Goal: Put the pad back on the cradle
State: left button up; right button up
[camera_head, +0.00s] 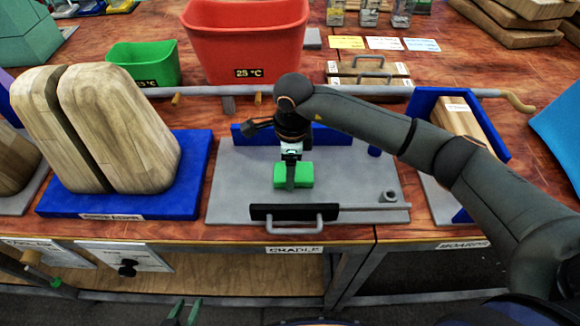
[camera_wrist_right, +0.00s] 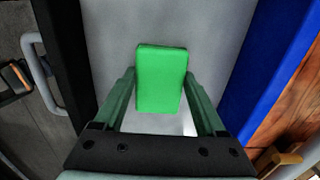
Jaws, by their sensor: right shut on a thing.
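The pad is a bright green block (camera_head: 307,175), held over the grey plate of the cradle (camera_head: 237,190). A label reading CRADLE is on the bench edge in front. My right gripper (camera_head: 291,176) reaches in from above and is shut on the pad. In the right wrist view the pad (camera_wrist_right: 161,80) sits between the two green fingers, with the grey plate (camera_wrist_right: 205,30) behind it. I cannot tell whether the pad touches the plate. My left gripper (camera_head: 184,312) shows only its fingertips at the bottom edge, apart with nothing between them.
Left of the cradle, two large wooden blocks (camera_head: 118,125) stand on a blue base (camera_head: 196,172). A black clamp bar with a grey handle (camera_head: 294,226) lines the cradle's front. A blue fixture with wood (camera_head: 468,125) stands right. A red bin (camera_head: 246,40) and green bin (camera_head: 150,64) stand behind.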

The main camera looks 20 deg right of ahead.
jog(key=o, duration=1.4)
notch_tip(320, 180, up, 12)
jog(key=shift+d, duration=0.15)
jog(key=shift+s+r, duration=0.1)
